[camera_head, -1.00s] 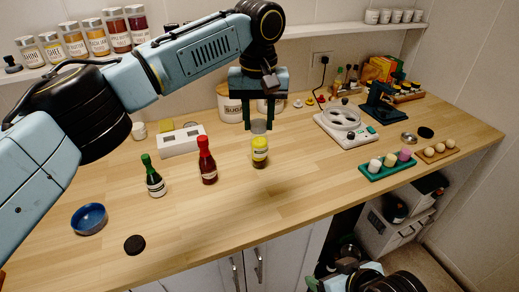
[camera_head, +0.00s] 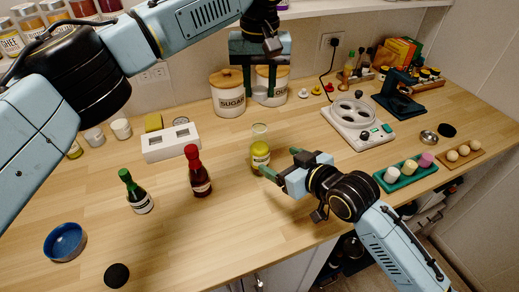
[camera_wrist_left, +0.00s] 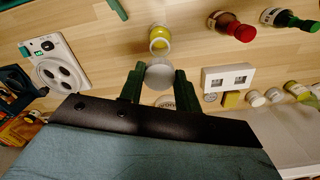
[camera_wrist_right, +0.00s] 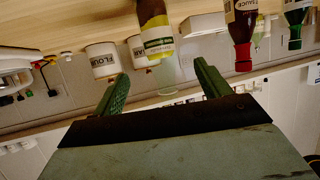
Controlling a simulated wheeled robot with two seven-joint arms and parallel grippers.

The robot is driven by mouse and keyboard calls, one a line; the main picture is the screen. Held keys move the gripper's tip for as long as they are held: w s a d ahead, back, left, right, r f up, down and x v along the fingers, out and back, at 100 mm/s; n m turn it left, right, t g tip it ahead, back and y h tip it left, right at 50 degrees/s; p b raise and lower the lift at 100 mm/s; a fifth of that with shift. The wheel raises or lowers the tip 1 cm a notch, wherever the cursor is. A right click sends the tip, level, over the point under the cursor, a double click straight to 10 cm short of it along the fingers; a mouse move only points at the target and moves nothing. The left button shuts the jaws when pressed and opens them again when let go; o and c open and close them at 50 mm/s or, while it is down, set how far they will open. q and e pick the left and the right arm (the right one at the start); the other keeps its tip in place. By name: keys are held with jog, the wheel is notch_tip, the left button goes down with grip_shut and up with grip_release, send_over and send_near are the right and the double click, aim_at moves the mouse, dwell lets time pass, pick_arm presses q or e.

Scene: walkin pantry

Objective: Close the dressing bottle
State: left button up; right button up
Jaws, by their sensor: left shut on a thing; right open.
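The dressing bottle (camera_head: 260,155) stands upright on the counter, with yellow-green contents and a clear upper part. It also shows in the left wrist view (camera_wrist_left: 159,38) and right wrist view (camera_wrist_right: 155,35). My left gripper (camera_head: 260,98) is behind and above the bottle, apart from it. In the left wrist view it is shut on a round grey cap (camera_wrist_left: 159,75) between its fingers. My right gripper (camera_head: 284,163) is open at the bottle's right front. In the right wrist view the bottle lies just ahead, between the finger lines; whether a finger touches it, I cannot tell.
A red bottle (camera_head: 198,174) and a green bottle (camera_head: 134,192) stand left of the dressing bottle. Canisters (camera_head: 229,98) stand behind, near my left gripper. The front middle counter is clear.

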jog(key=x, duration=1.2)
jog(key=shift+f, duration=0.1)
jog(key=shift+d, duration=0.1)
jog(key=c, duration=1.5)
pick_arm(q)
send_over(259, 123)
jog(key=shift+f, duration=2.55)
